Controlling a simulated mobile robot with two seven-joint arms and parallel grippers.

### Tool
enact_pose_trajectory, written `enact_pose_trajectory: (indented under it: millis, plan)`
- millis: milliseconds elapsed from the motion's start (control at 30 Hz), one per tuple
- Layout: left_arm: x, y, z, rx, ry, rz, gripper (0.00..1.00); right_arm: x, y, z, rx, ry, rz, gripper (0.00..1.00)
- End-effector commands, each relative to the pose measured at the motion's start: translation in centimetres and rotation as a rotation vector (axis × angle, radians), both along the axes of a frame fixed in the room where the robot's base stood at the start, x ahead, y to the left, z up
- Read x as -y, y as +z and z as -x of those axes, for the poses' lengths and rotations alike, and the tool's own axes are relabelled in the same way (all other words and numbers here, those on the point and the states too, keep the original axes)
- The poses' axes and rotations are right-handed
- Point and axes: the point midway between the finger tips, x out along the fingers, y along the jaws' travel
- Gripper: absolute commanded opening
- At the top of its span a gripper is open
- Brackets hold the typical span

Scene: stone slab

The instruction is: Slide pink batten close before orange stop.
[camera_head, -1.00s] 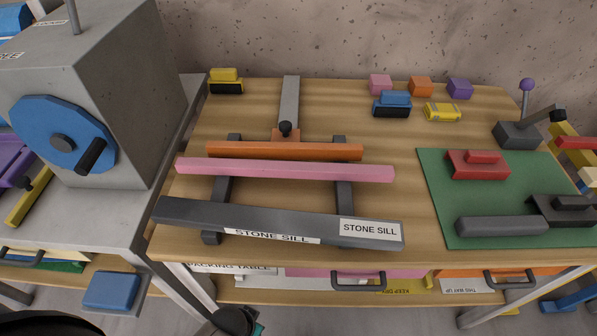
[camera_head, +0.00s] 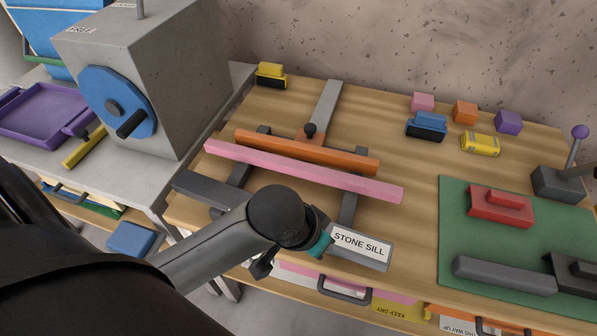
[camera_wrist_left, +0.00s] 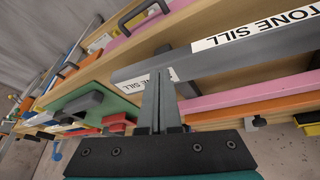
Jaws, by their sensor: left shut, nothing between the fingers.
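The long pink batten (camera_head: 300,172) lies across two dark rails in the head view. The orange stop (camera_head: 305,152) is just beyond it, roughly parallel, with a narrow gap between. The grey stone sill (camera_head: 205,190) lies nearer the front edge, partly hidden by my left arm. In the left wrist view, my left gripper (camera_wrist_left: 160,88) is shut and empty, its fingers overlapping the sill (camera_wrist_left: 220,62) near one end; contact cannot be told. The pink batten (camera_wrist_left: 250,97) and orange stop (camera_wrist_left: 270,108) lie beyond the sill there. My left fingertips are hidden in the head view. My right gripper is not in view.
A green mat (camera_head: 475,225) with a red block (camera_head: 500,205) and dark bars lies to the right. Several small coloured blocks stand at the back. A grey machine with a blue wheel (camera_head: 117,102) stands at the left. Bare wood lies right of the batten.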

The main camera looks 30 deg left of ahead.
Motion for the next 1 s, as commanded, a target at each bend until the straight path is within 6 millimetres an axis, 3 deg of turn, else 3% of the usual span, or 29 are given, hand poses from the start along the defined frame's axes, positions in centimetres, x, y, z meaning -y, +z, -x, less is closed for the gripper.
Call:
enact_pose_trajectory:
  millis: [267,500,700,867,1000]
  plan:
    - [-2.8,0.8,-4.2,-0.035,0.069,-0.025,0.00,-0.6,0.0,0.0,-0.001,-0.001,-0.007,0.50]
    - [-9.4,2.3,-7.5,-0.096,0.293,-0.076,0.00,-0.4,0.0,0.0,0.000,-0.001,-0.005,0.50]
    - [-13.5,3.7,-8.6,-0.119,0.455,-0.089,0.00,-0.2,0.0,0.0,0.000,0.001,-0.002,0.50]
    - [-14.3,3.5,-8.8,-0.127,0.493,-0.088,0.00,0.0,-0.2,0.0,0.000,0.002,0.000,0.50]
    - [-14.4,1.8,-9.2,-0.128,0.494,-0.088,0.00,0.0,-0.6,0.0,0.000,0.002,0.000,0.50]
